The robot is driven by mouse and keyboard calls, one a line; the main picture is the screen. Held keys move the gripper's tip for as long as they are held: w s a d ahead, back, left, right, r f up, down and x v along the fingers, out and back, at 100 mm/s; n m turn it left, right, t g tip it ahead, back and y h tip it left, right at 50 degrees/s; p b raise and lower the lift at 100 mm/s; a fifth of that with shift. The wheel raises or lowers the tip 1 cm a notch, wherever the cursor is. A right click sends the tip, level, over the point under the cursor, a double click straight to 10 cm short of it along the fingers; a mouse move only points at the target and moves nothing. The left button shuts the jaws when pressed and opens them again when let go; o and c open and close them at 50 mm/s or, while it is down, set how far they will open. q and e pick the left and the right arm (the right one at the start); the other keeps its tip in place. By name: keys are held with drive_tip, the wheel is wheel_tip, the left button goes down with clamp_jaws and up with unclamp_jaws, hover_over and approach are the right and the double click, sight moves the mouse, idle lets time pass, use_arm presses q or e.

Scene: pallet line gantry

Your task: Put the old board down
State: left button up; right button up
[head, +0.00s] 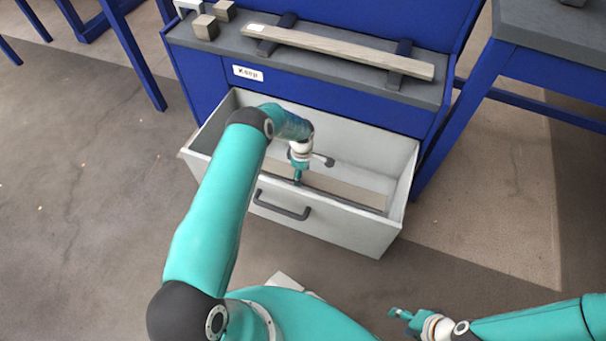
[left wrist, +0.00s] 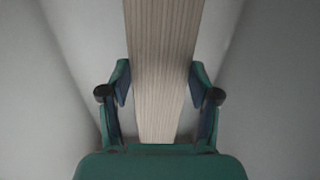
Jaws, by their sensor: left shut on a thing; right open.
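The old board (head: 345,192) is a long, pale wooden plank inside the open grey drawer (head: 330,231). My left gripper (head: 297,180) reaches down into the drawer and is shut on the board. In the left wrist view the board (left wrist: 162,45) runs lengthwise between the two fingers of the left gripper (left wrist: 161,92). I cannot tell whether the board touches the drawer floor; the front wall hides its lower side. My right gripper (head: 398,316) is open and empty, low at the front right, away from the drawer.
Another wooden board (head: 340,48) lies across two dark supports (head: 400,66) on the blue bench's grey top. Wooden blocks (head: 206,27) stand at its left end. The drawer has a dark front handle (head: 283,205). A second blue table (head: 545,35) stands right.

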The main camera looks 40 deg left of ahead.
use_arm(q)
drive_tip(key=shift+f+b, duration=0.55)
drive_tip(key=shift+b, duration=0.15)
drive_tip(key=o, duration=1.4)
drive_tip(key=shift+r, duration=0.1)
drive_tip(key=shift+r+p, duration=0.55)
drive_tip(key=shift+p, duration=0.15)
wheel_tip(320, 180, up, 12)
drive_tip(key=p, duration=0.3)
